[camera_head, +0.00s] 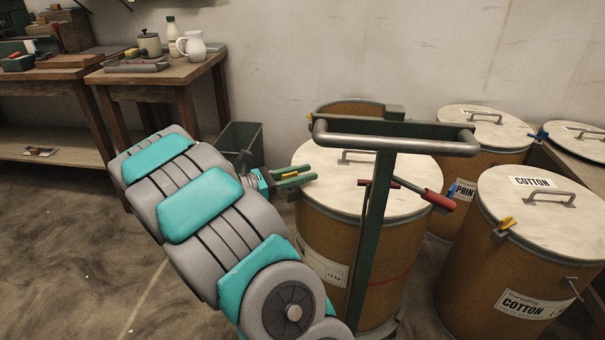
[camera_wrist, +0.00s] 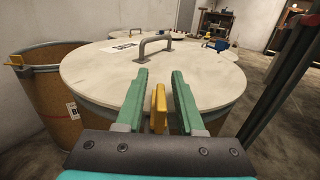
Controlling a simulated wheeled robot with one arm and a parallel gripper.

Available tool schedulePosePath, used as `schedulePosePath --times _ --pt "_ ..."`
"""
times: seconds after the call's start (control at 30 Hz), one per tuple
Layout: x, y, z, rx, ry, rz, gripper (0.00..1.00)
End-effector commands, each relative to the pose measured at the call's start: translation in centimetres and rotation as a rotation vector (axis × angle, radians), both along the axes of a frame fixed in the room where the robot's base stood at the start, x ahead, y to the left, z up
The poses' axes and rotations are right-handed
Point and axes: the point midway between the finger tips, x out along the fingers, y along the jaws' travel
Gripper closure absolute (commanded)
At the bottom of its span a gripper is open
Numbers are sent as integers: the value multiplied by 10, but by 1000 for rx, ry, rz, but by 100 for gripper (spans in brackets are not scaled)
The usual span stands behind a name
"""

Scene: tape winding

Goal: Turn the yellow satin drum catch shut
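A tan drum with a pale lid (camera_head: 318,165) stands in the middle of the head view; its lid (camera_wrist: 205,75) fills the middle of the wrist view. A white label on this lid is too small to read. The yellow catch (camera_wrist: 159,108) stands upright at the drum's near rim, and a bit of it (camera_head: 290,174) shows in the head view. My gripper (camera_head: 300,177) is at this rim. In the wrist view my gripper (camera_wrist: 157,98) is open, one green finger on each side of the catch, with gaps visible. Contact cannot be told.
A green post with a grey handlebar (camera_head: 395,140) and a red-gripped lever (camera_head: 438,200) stands before the drum. A cotton drum (camera_head: 480,270) with a yellow catch (camera_head: 505,225) is at right; more drums stand behind. A green bin (camera_head: 240,142) and wooden table (camera_head: 160,80) are at left.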

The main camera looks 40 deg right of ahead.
Motion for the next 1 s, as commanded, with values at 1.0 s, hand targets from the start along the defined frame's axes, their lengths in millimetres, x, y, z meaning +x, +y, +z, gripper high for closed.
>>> schedulePosePath --times 1.0 --pt "25 74 -1 1 1 0 60"
